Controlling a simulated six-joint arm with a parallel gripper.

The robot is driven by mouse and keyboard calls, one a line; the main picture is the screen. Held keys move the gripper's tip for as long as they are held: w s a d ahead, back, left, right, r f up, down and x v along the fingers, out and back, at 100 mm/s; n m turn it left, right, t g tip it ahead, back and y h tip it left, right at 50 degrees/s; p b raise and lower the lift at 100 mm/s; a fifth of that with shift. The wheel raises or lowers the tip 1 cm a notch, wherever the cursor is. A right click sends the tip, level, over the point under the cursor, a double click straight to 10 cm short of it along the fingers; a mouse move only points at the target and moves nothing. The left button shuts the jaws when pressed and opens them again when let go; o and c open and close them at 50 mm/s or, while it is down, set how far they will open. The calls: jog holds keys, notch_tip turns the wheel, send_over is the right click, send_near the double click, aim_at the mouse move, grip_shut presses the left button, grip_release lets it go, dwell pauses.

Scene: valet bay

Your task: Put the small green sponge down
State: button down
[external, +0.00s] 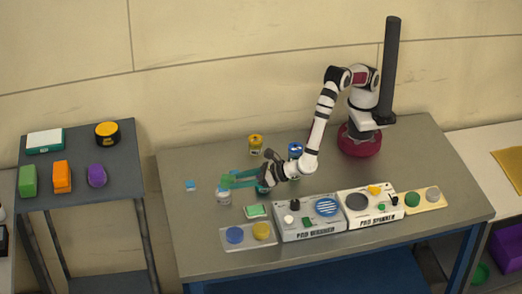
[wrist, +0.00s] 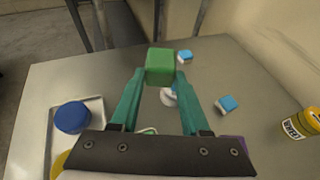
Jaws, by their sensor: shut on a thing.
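My gripper (wrist: 160,78) has teal fingers and is shut on the small green sponge (wrist: 160,65), a green block between the fingertips in the wrist view. In the external view my gripper (external: 232,180) reaches left over the left part of the grey table (external: 190,220), with the sponge (external: 227,181) at its fingertips. The sponge appears to be held above the tabletop; the exact gap is hard to tell. A white round item (wrist: 168,97) shows partly behind the sponge and fingers.
A small blue-and-white block (external: 191,185) lies left of my gripper. A jar (external: 223,197) and a green-and-white block (external: 256,211) stand close by. A tray of pads (external: 247,244), the pad washer (external: 310,222) and the pad spinner (external: 372,209) line the front. A yellow can (external: 255,143) stands behind.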

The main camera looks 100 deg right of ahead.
jog(key=a+f, duration=0.1)
jog(key=a, duration=0.1)
jog(key=a+f, duration=0.2)
jog(key=shift+a+f, duration=0.15)
jog(key=shift+a, duration=0.05)
notch_tip(320, 180, down, 3)
jog(key=shift+f, duration=0.2)
jog(key=shift+f, duration=0.3)
jog(key=shift+f, duration=0.35)
jog(key=c, duration=0.6)
grip_release()
jog(key=shift+c, duration=0.2)
jog(key=shift+o, duration=1.3)
jog(key=shift+f, duration=0.1)
